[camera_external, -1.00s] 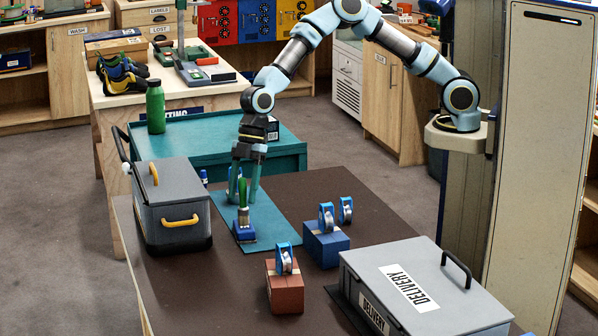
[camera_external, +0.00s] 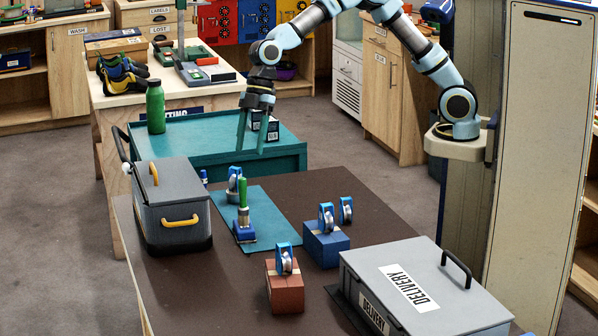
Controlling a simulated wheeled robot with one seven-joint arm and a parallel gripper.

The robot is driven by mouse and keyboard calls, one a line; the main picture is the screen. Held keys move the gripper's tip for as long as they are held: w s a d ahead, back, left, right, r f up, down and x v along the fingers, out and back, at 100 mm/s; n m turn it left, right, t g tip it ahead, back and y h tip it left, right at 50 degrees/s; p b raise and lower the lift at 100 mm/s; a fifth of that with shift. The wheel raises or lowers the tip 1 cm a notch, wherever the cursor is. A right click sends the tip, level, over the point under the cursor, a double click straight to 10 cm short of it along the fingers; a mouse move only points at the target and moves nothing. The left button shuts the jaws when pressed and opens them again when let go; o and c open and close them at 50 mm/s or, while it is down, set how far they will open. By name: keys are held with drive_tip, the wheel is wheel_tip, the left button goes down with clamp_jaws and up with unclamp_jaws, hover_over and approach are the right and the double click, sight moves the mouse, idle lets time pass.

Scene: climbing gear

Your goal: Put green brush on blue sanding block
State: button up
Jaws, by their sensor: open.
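The green brush (camera_external: 243,192) stands upright with its handle up. Its lower end rests on the blue sanding block (camera_external: 245,237), which lies on a teal mat (camera_external: 262,210) on the dark table. My gripper (camera_external: 251,150) is open and empty, with its fingers pointing down. It is above and behind the brush, clear of it, and in the picture it overlaps the teal bench.
A silver-and-blue pulley (camera_external: 234,184) is close behind the brush. A grey toolbox (camera_external: 172,200) stands left. Pulleys sit on a blue block (camera_external: 326,248) and a red block (camera_external: 285,292); another pulley (camera_external: 346,210) is behind. A grey delivery box (camera_external: 430,285) fills the front right.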

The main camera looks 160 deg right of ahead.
drive_tip(key=s+a+f+g, duration=0.1)
drive_tip(key=a+f, duration=0.1)
drive_tip(key=a, duration=0.9)
drive_tip(key=a+f+g, duration=0.1)
drive_tip(key=a+f, duration=0.1)
drive_tip(key=a, duration=0.9)
drive_tip(key=s+a+f+m, duration=0.1)
drive_tip(key=s+a+f, duration=0.1)
drive_tip(key=s+a, duration=1.2)
drive_tip(key=shift+s+a+g, duration=0.3)
drive_tip(key=shift+a+g, duration=0.1)
drive_tip(key=shift+a, duration=0.85)
